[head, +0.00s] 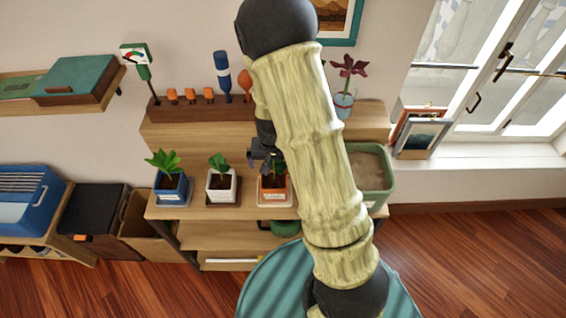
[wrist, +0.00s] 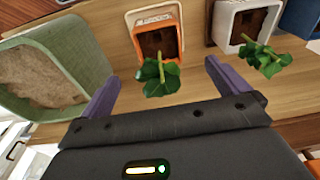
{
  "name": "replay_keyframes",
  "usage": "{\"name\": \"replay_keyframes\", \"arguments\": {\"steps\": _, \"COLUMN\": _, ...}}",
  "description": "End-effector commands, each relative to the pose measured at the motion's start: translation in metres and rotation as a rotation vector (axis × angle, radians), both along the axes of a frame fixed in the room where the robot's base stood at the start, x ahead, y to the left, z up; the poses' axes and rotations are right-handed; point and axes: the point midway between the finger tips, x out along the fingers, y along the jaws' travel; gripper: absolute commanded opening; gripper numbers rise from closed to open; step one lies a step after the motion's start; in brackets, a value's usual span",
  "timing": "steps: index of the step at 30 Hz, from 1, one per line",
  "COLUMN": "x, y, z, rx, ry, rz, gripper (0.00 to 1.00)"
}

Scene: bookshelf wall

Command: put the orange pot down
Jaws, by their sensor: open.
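The orange pot (head: 264,194), with a white label and a green plant, stands upright on the wooden shelf top, partly behind my arm in the head view. In the wrist view the orange pot (wrist: 176,52) lies beyond my fingertips, its leaves reaching towards the gap between them. My gripper (wrist: 160,72) is open with nothing between its fingers; they are apart from the pot's walls. In the head view my gripper (head: 262,154) is small, dark and partly hidden, just above and behind the pot.
A white pot (head: 220,189) and a blue pot (head: 171,190) with plants stand left of it. A green sand-filled planter (head: 376,186) stands to the right. A teal round surface (head: 262,290) is in front.

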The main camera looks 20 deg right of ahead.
Motion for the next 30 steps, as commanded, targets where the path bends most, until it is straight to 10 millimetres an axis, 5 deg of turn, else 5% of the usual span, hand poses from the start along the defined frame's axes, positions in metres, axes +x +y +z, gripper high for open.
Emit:
{"name": "replay_keyframes", "arguments": {"steps": 6, "x": -0.032, "y": 0.003, "z": 0.066, "rx": 0.030, "ry": -0.040, "rz": 0.088, "gripper": 1.00}}
{"name": "replay_keyframes", "arguments": {"steps": 15, "x": -0.094, "y": -0.002, "z": 0.133, "rx": -0.002, "ry": -0.090, "rz": 0.225, "gripper": 1.00}}
{"name": "replay_keyframes", "arguments": {"steps": 21, "x": -0.121, "y": -0.006, "z": 0.150, "rx": -0.036, "ry": -0.105, "rz": 0.276, "gripper": 1.00}}
{"name": "replay_keyframes", "arguments": {"steps": 30, "x": -0.123, "y": -0.006, "z": 0.151, "rx": -0.039, "ry": -0.103, "rz": 0.280, "gripper": 1.00}}
